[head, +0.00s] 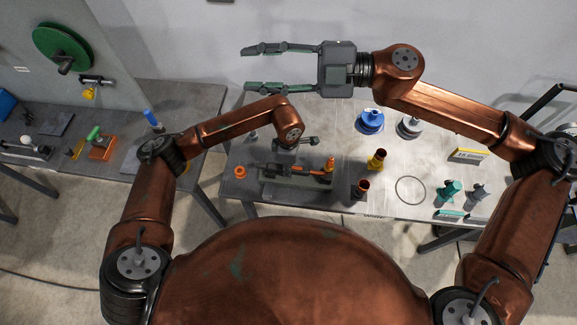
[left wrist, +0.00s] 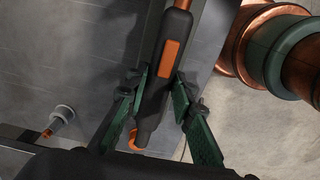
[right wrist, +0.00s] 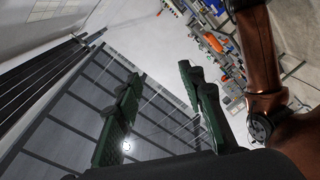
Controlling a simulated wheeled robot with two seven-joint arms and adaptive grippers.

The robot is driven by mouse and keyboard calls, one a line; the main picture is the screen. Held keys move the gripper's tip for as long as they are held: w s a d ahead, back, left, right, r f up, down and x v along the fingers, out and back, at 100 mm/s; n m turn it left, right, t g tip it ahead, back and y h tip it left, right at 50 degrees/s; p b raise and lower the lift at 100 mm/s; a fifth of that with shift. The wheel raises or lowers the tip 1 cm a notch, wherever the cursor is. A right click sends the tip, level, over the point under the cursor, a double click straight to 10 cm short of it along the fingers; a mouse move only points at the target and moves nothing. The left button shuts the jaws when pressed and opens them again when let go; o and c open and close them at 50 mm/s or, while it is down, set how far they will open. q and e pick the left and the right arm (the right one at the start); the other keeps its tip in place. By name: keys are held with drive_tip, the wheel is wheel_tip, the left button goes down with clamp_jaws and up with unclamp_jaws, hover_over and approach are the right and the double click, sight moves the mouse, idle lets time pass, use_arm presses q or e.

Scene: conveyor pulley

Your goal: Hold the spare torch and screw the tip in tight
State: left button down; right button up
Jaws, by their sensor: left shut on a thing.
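The spare torch, a dark body with orange parts, shows in the head view (head: 318,180) low over the left part of the grey table. In the left wrist view its black handle with an orange panel (left wrist: 171,58) lies between the green fingers. My left gripper (left wrist: 160,88) is shut on this handle; in the head view my arm partly hides the gripper. My right gripper (head: 247,69) is open and empty, raised high beyond the table, its fingers pointing left. Its open fingers also show in the right wrist view (right wrist: 160,85). I cannot tell which small piece is the tip.
An orange ring-like piece (head: 240,172) lies at the table's left. Blue (head: 370,121) and grey spools, a thin ring and teal parts (head: 448,192) are farther right. A second table is at left.

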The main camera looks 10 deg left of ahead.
drive_tip(key=w+d+r+m+t, duration=0.2)
drive_tip(key=w+m+t, duration=0.3)
drive_tip(key=w+m, duration=0.1)
drive_tip(key=w+d+f+m+t+h, duration=0.2)
drive_tip(key=w+d+f+m+t, duration=0.15)
drive_tip(key=w+m, duration=0.25)
drive_tip(key=m+g+h, duration=0.5)
drive_tip(key=m+h, duration=0.2)
drive_tip(key=h, duration=0.4)
approach(332, 158)
drive_tip(key=shift+t, duration=0.25)
drive_tip(key=shift+s+x, duration=0.1)
drive_tip(key=shift+x, duration=2.45)
drive_tip(key=shift+s+x, duration=0.15)
drive_tip(key=shift+x, duration=2.4)
